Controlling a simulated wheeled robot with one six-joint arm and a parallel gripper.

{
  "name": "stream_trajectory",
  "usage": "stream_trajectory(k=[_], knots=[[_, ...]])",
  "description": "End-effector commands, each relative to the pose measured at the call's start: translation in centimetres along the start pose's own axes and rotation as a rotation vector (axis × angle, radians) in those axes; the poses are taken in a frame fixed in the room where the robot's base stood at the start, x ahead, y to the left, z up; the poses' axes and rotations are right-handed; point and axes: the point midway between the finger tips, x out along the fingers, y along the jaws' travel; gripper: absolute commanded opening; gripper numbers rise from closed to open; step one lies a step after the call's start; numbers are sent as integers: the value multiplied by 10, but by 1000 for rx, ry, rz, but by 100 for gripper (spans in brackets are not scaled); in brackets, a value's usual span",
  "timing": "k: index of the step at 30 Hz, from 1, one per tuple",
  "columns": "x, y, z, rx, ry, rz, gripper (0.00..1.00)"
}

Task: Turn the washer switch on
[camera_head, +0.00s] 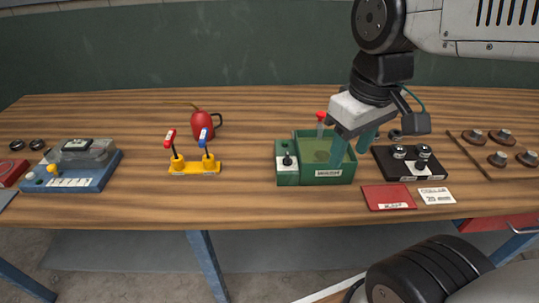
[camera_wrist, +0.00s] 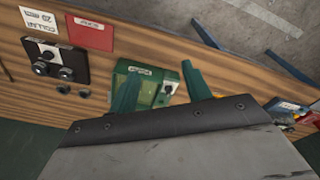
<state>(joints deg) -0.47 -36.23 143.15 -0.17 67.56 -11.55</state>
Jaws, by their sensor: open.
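The washer is a green open-topped box (camera_head: 298,178) with a pale label on its front, at the middle of the bench. Its switch, a small dark toggle (camera_head: 287,159), stands on a green block at the box's left end. In the wrist view the washer (camera_wrist: 148,72) lies between my fingers, and the toggle (camera_wrist: 168,88) shows near the finger on the right. My gripper (camera_head: 351,152) is open and empty, with two green fingers pointing down at the right side of the box. I cannot tell whether it touches the box. The toggle's position is too small to read.
A red-topped lever (camera_head: 321,120) rises behind the box. A yellow base (camera_head: 196,168) with red and blue levers stands left, a red oil can (camera_head: 204,124) behind it. A black block (camera_head: 408,172) with knobs and a red card (camera_head: 388,199) are right.

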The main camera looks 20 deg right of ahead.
Motion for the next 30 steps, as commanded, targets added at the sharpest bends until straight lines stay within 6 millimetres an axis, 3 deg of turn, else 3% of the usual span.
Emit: stream_trajectory(k=[9, 15, 21, 30], knots=[[45, 11, -120, -645, -60, -38, 49], [80, 12, -168, -934, -72, -61, 49], [98, 12, -184, -1042, -75, -70, 49], [142, 11, -179, -1047, -78, -73, 49]])
